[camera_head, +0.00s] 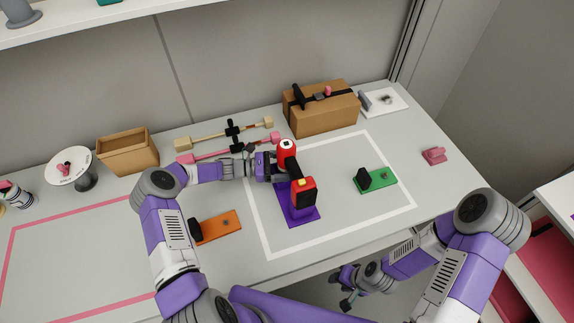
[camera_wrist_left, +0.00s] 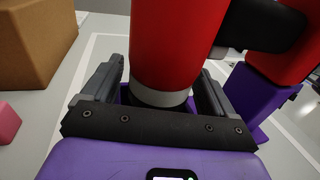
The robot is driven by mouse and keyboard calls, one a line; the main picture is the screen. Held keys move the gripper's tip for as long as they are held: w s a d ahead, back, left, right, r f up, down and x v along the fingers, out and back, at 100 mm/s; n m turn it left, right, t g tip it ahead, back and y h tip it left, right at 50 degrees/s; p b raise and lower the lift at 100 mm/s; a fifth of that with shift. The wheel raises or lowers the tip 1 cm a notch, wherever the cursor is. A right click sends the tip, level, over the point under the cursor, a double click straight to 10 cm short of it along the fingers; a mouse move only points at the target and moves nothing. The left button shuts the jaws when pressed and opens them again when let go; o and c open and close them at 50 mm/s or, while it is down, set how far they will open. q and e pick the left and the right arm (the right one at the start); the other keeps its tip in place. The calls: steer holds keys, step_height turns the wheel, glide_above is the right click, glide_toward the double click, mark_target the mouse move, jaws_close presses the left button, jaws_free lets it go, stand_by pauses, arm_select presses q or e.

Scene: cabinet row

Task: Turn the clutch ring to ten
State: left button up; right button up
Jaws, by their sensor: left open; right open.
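A red and black power drill (camera_head: 304,190) stands on a purple base (camera_head: 303,218) in the head view. In the left wrist view its red barrel (camera_wrist_left: 172,45) rises upright above a light grey ring (camera_wrist_left: 160,97), which looks like the clutch ring. Any numbers on it cannot be read. My left gripper (camera_wrist_left: 160,92) is open, with one finger on each side of the ring and gaps showing. In the head view my left gripper (camera_head: 276,168) is partly hidden beside the drill. My right gripper (camera_head: 341,289) is open and empty, low in front of the table edge.
An orange plate (camera_head: 217,228) lies left of the purple base, and a green plate (camera_head: 377,181) lies right. Behind are pink and wooden bars (camera_head: 215,151) and a cardboard box (camera_head: 322,113). Table to the right of the green plate is mostly clear.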

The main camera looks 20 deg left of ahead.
arm_select(q)
steer(key=shift+c, duration=0.3)
steer(key=c, duration=0.9)
steer(key=shift+r+n+t+p, duration=0.15)
steer(key=shift+n+t+p, duration=0.15)
steer(key=shift+t+p, duration=0.3)
steer(key=n+t+y+p, duration=0.6)
steer(key=t+p, duration=0.1)
steer(key=p, duration=0.4)
steer(key=shift+r+p, duration=0.1)
steer(key=shift+p, duration=0.2)
steer(key=shift+w+f+n+t+y+p, duration=0.15)
steer(key=shift+n+t+y+p, duration=0.3)
steer(key=shift+p, duration=0.5)
steer(key=o, duration=1)
steer(key=shift+f, duration=0.1)
steer(key=shift+c, duration=0.2)
